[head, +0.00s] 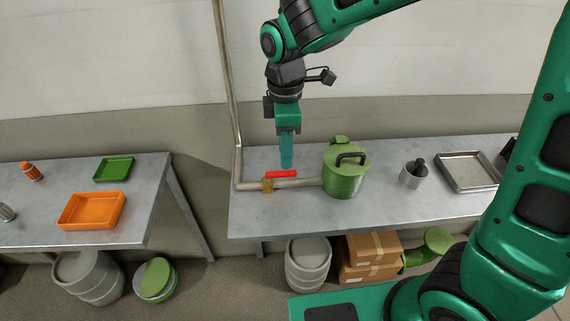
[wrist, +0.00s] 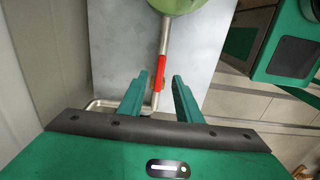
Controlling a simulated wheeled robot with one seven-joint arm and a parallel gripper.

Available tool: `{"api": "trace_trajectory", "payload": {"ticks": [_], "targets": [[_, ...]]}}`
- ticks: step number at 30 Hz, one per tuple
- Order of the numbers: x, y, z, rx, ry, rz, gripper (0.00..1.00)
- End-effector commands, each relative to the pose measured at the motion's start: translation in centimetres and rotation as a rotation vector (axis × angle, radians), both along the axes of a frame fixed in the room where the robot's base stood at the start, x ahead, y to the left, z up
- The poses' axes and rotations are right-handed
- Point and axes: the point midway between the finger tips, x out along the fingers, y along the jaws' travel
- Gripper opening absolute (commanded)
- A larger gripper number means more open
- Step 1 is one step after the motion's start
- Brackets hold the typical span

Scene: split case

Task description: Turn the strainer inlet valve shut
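The strainer inlet valve has a red lever handle (head: 281,174) on a brass body (head: 267,187), set in a metal pipe (head: 300,182) that runs into the green strainer pot (head: 345,180). The handle lies along the pipe. In the wrist view the red handle (wrist: 160,73) points toward the green pot (wrist: 177,5), and the brass body is mostly hidden. My gripper (head: 287,166) points down just above the handle. In the wrist view my gripper (wrist: 157,84) is open, its fingers apart on either side of the handle's line, with nothing held.
The pipe rises along the wall at the bench's (head: 400,212) left end. A grey cup (head: 411,177) and a metal tray (head: 466,172) stand right of the pot. A second table with an orange tray (head: 92,211) stands left, across a gap.

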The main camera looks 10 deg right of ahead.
Motion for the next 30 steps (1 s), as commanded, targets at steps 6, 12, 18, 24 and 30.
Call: {"api": "trace_trajectory", "payload": {"ticks": [6,12,18,24,30], "targets": [[0.0,-0.1,-3.6,-0.002,0.003,-0.002,0.31],[0.0,-0.1,-5.2,0.0,0.0,-0.002,0.31],[0.0,-0.1,-5.6,0.0,-0.001,-0.003,0.31],[0.0,-0.1,-5.5,0.0,-0.001,-0.003,0.19],[0.1,-0.1,-5.5,0.001,-0.002,-0.004,0.0]]}}
